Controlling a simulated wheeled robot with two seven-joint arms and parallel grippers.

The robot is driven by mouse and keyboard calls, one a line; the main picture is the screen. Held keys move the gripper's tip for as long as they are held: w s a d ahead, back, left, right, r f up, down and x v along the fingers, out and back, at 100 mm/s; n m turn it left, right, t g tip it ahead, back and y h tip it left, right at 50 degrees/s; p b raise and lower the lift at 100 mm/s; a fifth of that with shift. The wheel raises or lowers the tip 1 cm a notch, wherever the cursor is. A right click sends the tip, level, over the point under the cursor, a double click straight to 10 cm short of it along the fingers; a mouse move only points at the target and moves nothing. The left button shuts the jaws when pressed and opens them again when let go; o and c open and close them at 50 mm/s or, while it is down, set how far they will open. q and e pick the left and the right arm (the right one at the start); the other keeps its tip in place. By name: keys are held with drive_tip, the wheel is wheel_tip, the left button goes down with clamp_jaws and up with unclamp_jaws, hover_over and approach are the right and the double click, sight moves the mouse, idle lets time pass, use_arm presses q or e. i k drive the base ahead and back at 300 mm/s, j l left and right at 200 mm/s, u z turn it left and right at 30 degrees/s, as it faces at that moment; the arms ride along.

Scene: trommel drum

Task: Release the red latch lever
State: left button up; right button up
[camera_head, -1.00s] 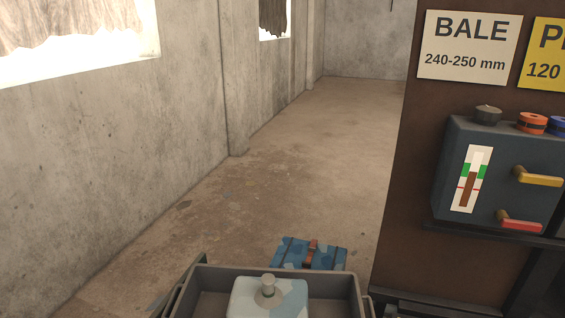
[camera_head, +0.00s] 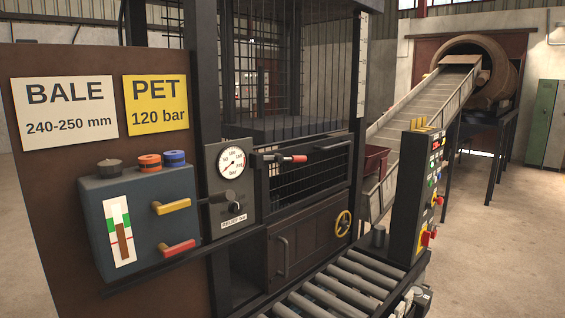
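A lever with a red grip (camera_head: 293,158) sits on the dark gate frame of the baler press (camera_head: 305,178), at the middle of the head view. The grip points right and lies about level. A second red handle (camera_head: 178,248) is low on the blue-grey box (camera_head: 140,225) at the left, under a yellow handle (camera_head: 172,207). Neither of my grippers shows in this view, and nothing of mine touches either red handle.
A pressure gauge (camera_head: 232,161) is left of the gate lever. A yellow handwheel (camera_head: 343,223) is on the lower door. A roller conveyor (camera_head: 330,290) and a control post (camera_head: 415,195) stand in front and right. Open floor (camera_head: 490,260) lies at right.

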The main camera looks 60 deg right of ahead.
sight(277, 158)
drive_tip(key=z, duration=2)
